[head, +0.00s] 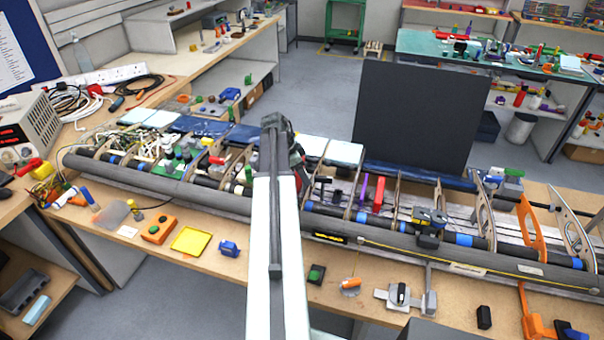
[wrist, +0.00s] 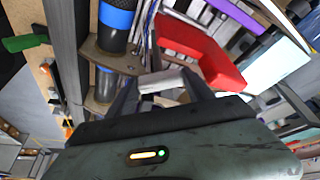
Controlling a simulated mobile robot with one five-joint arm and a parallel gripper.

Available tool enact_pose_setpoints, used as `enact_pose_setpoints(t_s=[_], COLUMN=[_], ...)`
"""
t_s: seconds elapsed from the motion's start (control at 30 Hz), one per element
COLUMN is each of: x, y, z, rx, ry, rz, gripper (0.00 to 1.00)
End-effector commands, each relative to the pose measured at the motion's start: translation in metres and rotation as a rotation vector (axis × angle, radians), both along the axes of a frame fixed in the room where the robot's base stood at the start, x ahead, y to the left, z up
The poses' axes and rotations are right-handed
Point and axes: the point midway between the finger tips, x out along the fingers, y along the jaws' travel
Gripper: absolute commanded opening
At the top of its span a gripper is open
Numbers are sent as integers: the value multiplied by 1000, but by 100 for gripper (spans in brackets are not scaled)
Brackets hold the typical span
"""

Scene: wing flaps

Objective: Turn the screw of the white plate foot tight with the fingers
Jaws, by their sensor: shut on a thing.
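In the wrist view my gripper (wrist: 162,88) has its two dark fingers on either side of a small white piece (wrist: 164,79), and is shut on it. The piece looks like part of the white plate foot; I cannot make out a separate screw. It lies close to a ribbed wooden frame (wrist: 108,58) of the wing. In the head view my arm reaches over the wing, and its own links hide the fingers and what they hold.
A red block (wrist: 200,48) is right beside the fingers in the wrist view. A blue-banded dark tube (wrist: 115,18) stands close by. In the head view a long dark spar (head: 180,190) runs along the bench, with a black panel (head: 420,115) behind it.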

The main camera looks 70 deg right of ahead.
Motion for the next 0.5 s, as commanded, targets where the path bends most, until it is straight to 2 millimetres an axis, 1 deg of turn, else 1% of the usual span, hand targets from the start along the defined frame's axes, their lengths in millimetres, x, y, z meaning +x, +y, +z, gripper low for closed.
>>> enact_pose_setpoints(t_s=[0.03,0.2,0.3,0.33,0.37,0.4,0.5], x=[2,3,3,2,1,1,1], y=[-5,-8,-9,-6,-5,-4,-4], z=[0,0,0,0,0,0,0], rx=[2,3,2,2,2,2,2], ry=[1,2,3,2,2,2,2], rz=[-76,-415,-589,-596,-591,-590,-588], gripper=[21,21,21,66,74,85,85])
